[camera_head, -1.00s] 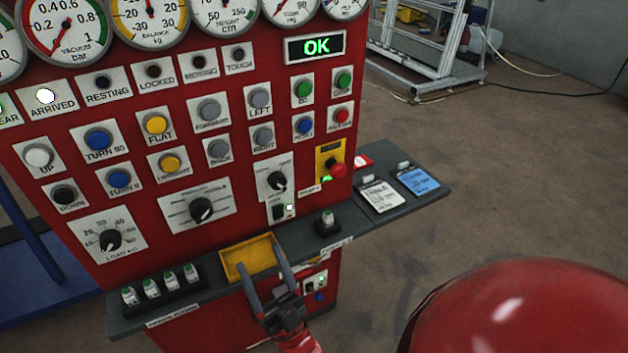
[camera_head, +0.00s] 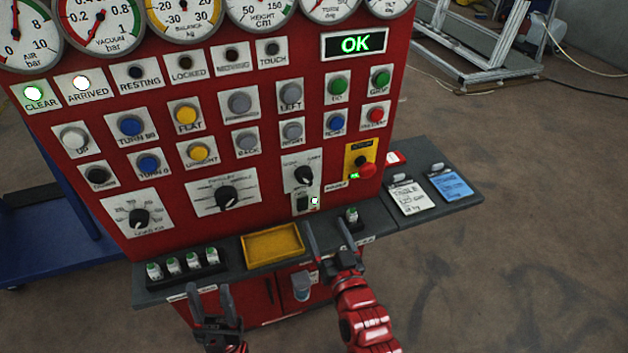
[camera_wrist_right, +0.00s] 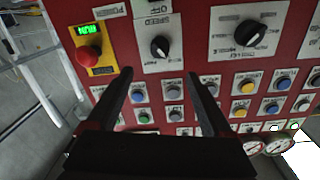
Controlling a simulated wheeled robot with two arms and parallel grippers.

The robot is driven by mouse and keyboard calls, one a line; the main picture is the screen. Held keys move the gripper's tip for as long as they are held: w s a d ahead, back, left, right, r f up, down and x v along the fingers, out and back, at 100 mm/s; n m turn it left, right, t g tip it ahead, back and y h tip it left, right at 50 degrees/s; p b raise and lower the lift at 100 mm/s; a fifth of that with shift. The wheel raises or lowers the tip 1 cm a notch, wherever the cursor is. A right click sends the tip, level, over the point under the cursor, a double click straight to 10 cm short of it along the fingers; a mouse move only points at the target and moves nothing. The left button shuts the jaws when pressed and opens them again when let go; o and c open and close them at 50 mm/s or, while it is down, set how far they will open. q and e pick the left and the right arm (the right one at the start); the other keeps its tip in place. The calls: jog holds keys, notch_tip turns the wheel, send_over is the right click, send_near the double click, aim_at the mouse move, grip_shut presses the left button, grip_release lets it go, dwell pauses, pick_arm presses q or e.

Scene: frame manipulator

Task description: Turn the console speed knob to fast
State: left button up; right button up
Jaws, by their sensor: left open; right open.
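The speed knob (camera_head: 303,174) is a black dial on a white plate on the red console's front, left of the red emergency button. In the head view its pointer is too small to read surely. In the right wrist view, which is upside down, the speed knob (camera_wrist_right: 160,46) shows above and between my right fingertips, with a gap. My right gripper (camera_head: 328,226) is open and empty, below the knob near the shelf edge; its open fingers also show in the wrist view (camera_wrist_right: 160,75). My left gripper (camera_head: 209,290) is open and empty, low before the shelf.
A larger knob (camera_head: 226,196) is left of the speed knob. The red emergency button (camera_head: 367,170) is close on its right. A small switch (camera_head: 302,203) is just below. The grey shelf (camera_head: 223,277) juts out beneath, with a yellow tray (camera_head: 272,262). The display (camera_head: 354,44) reads OK.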

aim_at(306, 182)
jog(key=p+x, duration=0.4)
jog(key=x, duration=1)
jog(key=shift+w, duration=0.4)
grip_shut()
jog(key=m+b, duration=0.4)
jog(key=m, duration=0.1)
jog(key=shift+m+b, duration=0.3)
jog(key=shift+b, duration=0.1)
jog(key=m+b, duration=0.1)
jog(key=m, duration=0.2)
jog(key=shift+m, duration=0.3)
jog(key=m, duration=0.4)
jog(key=shift+a+r+g, duration=0.1)
jog(key=shift+r+g, duration=0.1)
jog(key=shift+g, duration=0.1)
jog(key=shift+m, duration=0.4)
